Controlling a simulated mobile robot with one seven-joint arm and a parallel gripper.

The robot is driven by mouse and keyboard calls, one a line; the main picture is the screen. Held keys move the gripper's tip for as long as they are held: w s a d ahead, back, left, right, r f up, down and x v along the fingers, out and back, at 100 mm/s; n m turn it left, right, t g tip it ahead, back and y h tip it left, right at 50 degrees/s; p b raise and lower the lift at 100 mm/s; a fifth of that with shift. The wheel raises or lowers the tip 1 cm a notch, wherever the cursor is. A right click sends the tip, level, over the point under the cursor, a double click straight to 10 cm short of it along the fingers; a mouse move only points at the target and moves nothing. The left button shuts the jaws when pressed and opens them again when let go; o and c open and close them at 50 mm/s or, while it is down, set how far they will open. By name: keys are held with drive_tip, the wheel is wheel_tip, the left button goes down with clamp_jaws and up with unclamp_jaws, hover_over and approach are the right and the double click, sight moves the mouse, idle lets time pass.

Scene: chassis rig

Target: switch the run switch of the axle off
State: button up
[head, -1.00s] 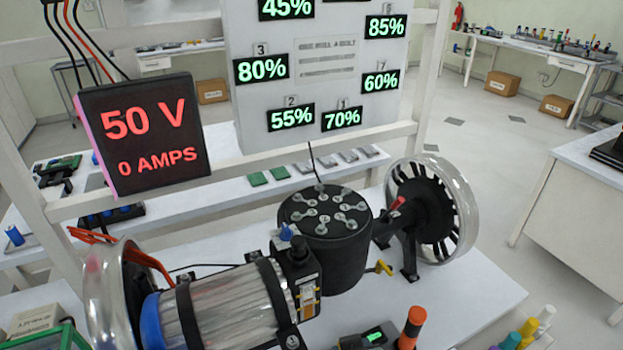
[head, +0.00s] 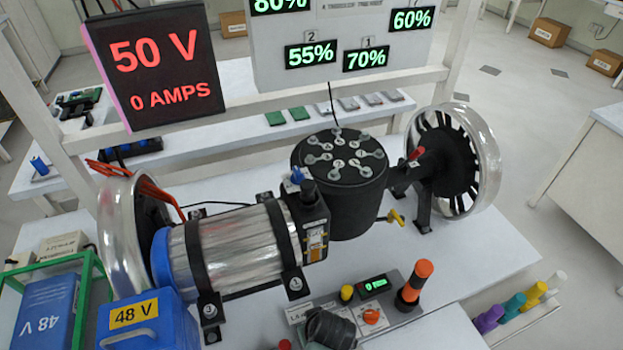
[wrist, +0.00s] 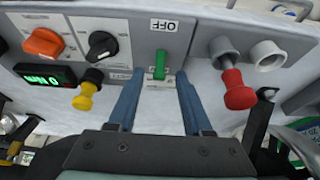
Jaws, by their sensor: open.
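In the wrist view a green lever switch (wrist: 160,64) sits on the grey control panel (wrist: 134,14), below an upside-down OFF label (wrist: 165,26). I cannot tell for sure which way it is thrown. My gripper (wrist: 159,79) is open, with its two blue fingers apart on either side of the lever in the picture; I cannot tell whether they touch it. In the head view the axle's silver motor (head: 225,250) lies between two clear-rimmed wheels, beside a black drum (head: 338,190). My gripper's fingers and the green lever cannot be made out there.
A yellow knob (wrist: 87,92), an orange dial (wrist: 43,42), a black dial (wrist: 102,46) and a red plunger (wrist: 237,92) flank the lever. An orange-topped handle (head: 414,285) stands on the panel's right. A blue 48 V box (head: 140,322) is at lower left.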

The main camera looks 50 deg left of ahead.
drive_tip(key=shift+x, duration=0.9)
clamp_jaws()
